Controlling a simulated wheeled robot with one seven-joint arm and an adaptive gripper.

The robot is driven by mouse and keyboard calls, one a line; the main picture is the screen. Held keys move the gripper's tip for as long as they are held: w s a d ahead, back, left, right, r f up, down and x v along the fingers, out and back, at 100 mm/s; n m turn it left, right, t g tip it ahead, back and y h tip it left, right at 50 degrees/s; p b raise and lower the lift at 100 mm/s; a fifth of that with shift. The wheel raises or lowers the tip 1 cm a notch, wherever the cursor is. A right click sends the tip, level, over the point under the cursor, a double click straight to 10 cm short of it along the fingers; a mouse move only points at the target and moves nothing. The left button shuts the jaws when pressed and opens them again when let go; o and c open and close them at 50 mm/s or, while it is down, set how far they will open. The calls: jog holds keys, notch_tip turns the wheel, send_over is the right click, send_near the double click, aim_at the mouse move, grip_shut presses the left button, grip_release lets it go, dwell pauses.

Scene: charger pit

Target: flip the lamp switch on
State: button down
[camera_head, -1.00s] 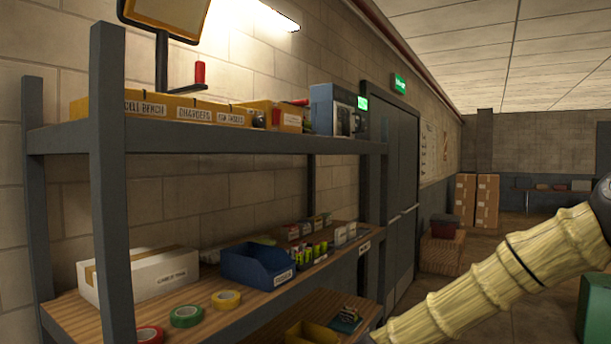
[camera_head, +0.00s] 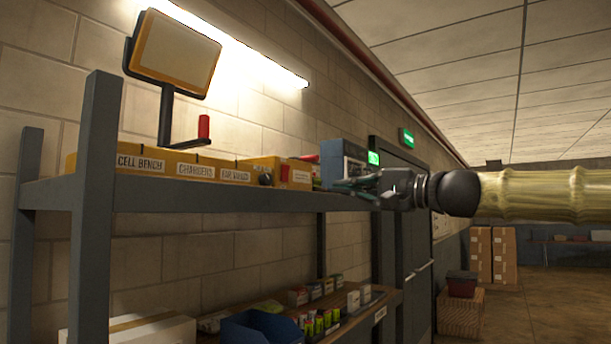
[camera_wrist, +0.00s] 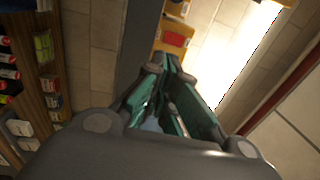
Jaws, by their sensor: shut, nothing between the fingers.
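The lamp (camera_head: 175,55) is a yellow-framed panel on a dark post at the back of the upper shelf. A dark lever with an upright red handle (camera_head: 204,127) sticks out to the right from the foot of the post; I take it for the switch. My gripper (camera_head: 345,187) is shut and empty, pointing left at shelf height. It is well to the right of the red handle, in front of a blue-grey device (camera_head: 338,160) that it partly hides. In the wrist view, the closed green fingers (camera_wrist: 168,72) point toward the shelf edge.
Yellow labelled bins (camera_head: 195,172) line the upper shelf (camera_head: 250,200) below the lamp. A dark shelf post (camera_head: 90,200) stands at the front left. A bright tube light (camera_head: 235,45) runs along the wall. The lower shelf holds a blue bin (camera_head: 260,328) and small goods.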

aim_at(286, 173)
jog(key=r, duration=0.1)
jog(key=s+d+r, duration=0.1)
jog(key=r, duration=0.1)
jog(key=shift+d, duration=0.2)
jog(key=shift+d, duration=0.1)
jog(key=p+x, duration=0.4)
jog(key=x, duration=1)
jog(key=shift+r+p, duration=0.15)
jog(key=shift+p, duration=0.25)
